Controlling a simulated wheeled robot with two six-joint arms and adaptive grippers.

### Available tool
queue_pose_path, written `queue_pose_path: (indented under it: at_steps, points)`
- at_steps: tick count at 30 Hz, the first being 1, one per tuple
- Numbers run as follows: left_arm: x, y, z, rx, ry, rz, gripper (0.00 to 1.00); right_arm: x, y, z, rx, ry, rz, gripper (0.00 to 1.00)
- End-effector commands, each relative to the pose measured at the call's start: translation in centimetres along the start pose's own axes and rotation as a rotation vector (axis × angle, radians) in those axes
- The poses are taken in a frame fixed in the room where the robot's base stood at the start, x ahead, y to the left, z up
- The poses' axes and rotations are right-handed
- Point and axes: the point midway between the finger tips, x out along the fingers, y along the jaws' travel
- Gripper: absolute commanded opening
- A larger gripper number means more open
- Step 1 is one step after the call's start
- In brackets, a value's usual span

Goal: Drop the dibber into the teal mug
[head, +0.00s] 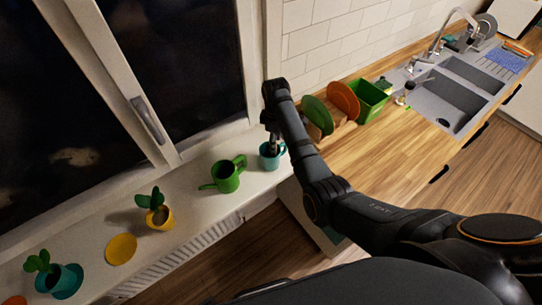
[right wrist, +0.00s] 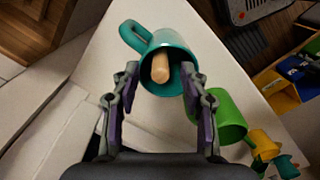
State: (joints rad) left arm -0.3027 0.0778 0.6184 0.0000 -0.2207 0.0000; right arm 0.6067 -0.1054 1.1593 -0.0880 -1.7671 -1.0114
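The teal mug (head: 268,160) stands on the white windowsill, at its end near the wooden counter. It also shows in the right wrist view (right wrist: 176,38), its handle toward the upper left. The wooden dibber (right wrist: 160,68) is in the mug's opening, its rounded pale end toward the camera. In the head view the dibber cannot be made out. My right gripper (right wrist: 159,78) is open at the mug's mouth. Its two fingers are apart on either side of the dibber, with gaps between. In the head view it points down over the mug. My left gripper is not in view.
A green watering can (head: 225,176) stands just left of the mug. Further left on the sill are a yellow potted plant (head: 158,216), a yellow disc (head: 121,249) and a teal potted plant (head: 55,280). A rack with plates (head: 342,100) stands on the counter.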

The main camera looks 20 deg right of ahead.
Motion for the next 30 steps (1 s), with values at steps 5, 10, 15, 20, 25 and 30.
queue_pose_path:
  at_steps: [5,10,15,20,25,30]
  points:
    - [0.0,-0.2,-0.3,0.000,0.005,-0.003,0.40,-0.1,0.0,0.0,0.000,0.000,0.000,0.44]
    - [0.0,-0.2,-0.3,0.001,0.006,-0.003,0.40,-2.2,0.1,-0.1,0.000,0.003,0.003,0.44]
    - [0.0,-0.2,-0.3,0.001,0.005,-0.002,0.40,-5.5,0.1,0.0,0.000,0.002,0.003,0.44]
    - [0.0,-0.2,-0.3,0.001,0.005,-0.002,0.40,-7.2,0.1,0.0,0.000,0.001,0.000,0.44]
    - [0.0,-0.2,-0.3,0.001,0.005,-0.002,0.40,-7.5,0.0,0.0,0.000,0.000,0.000,0.44]
    - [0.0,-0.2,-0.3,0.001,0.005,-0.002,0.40,-7.5,0.0,0.0,0.000,0.000,0.000,0.44]
